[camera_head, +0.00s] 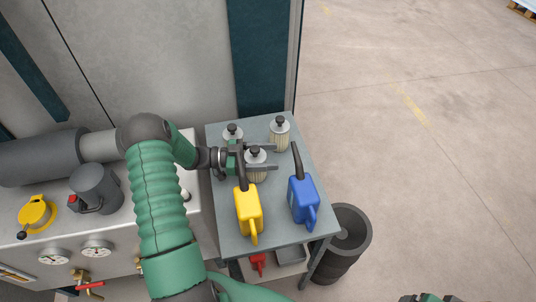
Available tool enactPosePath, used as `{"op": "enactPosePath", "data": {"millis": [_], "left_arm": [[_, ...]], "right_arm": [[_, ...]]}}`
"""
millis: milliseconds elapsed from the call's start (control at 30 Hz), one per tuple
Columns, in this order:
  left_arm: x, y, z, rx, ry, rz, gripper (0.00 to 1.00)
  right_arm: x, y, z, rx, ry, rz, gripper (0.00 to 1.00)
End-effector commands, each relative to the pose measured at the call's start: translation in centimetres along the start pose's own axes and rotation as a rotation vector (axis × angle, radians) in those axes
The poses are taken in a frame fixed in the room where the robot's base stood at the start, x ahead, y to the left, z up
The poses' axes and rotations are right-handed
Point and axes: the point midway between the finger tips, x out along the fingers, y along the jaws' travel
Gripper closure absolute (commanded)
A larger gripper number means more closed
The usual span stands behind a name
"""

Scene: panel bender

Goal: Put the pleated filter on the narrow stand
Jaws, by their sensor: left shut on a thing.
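My left gripper (276,157) reaches in from the left with its fingers pointing right. It is shut on a pleated filter (257,174), a pale ribbed cylinder with a dark knob on top. This filter is upright over the grey-blue top of the narrow stand (228,226); I cannot tell whether its base touches the top. My right gripper's fingers do not show.
A yellow can (248,212) and a blue can (303,200) with dark spouts stand at the stand's front. A red object (257,263) sits below. A dark round bin (350,232) is at the right. The machine bench (125,232) with gauges is left. Open floor lies right.

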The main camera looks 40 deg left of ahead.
Motion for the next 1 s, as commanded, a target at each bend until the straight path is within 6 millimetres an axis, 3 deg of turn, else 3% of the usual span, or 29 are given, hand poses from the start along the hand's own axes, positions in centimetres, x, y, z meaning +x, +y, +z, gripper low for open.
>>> {"op": "enactPosePath", "data": {"millis": [200, 233, 267, 667, 1000], "left_arm": [[0.0, 0.0, 0.4, 0.001, 0.001, 0.001, 0.9], [0.0, 0.0, 0.3, 0.0, 0.0, 0.0, 0.35], [0.0, 0.0, 0.2, 0.0, 0.0, 0.0, 0.31], [-0.8, -0.1, 0.2, 0.0, -0.001, -0.002, 0.29], [-9.0, -0.1, 0.4, 0.002, -0.001, -0.003, 0.29]], "right_arm": [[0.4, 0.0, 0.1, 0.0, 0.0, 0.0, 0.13], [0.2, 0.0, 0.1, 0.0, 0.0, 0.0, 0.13], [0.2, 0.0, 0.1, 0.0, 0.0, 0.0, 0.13], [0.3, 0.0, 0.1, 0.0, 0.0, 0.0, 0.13], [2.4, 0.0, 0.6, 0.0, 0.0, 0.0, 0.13]]}}
